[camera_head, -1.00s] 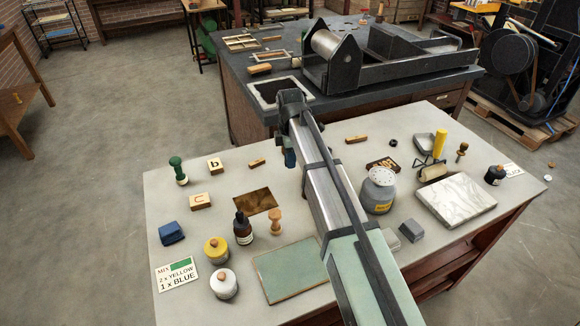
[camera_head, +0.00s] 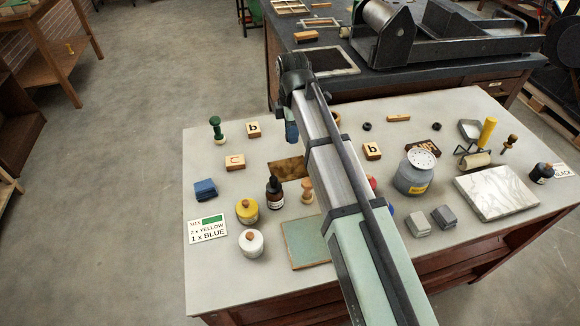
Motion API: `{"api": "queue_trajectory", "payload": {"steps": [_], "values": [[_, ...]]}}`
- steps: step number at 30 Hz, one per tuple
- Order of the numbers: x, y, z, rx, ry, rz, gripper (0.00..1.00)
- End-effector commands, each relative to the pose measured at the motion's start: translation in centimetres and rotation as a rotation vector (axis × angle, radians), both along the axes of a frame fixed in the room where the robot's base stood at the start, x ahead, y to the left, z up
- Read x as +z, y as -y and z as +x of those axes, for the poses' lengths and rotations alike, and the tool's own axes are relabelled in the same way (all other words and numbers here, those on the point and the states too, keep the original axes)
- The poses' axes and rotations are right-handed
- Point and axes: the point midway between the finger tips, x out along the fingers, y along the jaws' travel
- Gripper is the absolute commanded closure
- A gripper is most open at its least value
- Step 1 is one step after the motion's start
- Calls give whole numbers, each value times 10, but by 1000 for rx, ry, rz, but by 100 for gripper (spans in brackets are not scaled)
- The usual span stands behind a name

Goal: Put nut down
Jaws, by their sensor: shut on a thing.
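My gripper (camera_head: 291,133) hangs down from the end of my arm, over the far left part of the light table (camera_head: 215,280). It is shut, but its fingertips are small and dark and the nut in them cannot be made out. Small dark ring-like pieces, which look like nuts, lie near the table's far edge: one in the middle (camera_head: 367,126) and one to the right (camera_head: 437,126). My arm covers the middle of the table.
A grey can (camera_head: 416,175) and marble slab (camera_head: 497,192) stand right. A dark press table (camera_head: 480,70) is behind.

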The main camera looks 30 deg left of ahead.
Motion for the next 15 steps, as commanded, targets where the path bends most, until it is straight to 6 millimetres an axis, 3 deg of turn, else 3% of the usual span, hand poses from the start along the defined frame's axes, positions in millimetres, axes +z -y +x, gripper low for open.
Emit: {"api": "queue_trajectory", "payload": {"steps": [5,15], "values": [[-13,1,0,25,-4,-4,100],[-60,1,0,24,-4,-4,100]]}}
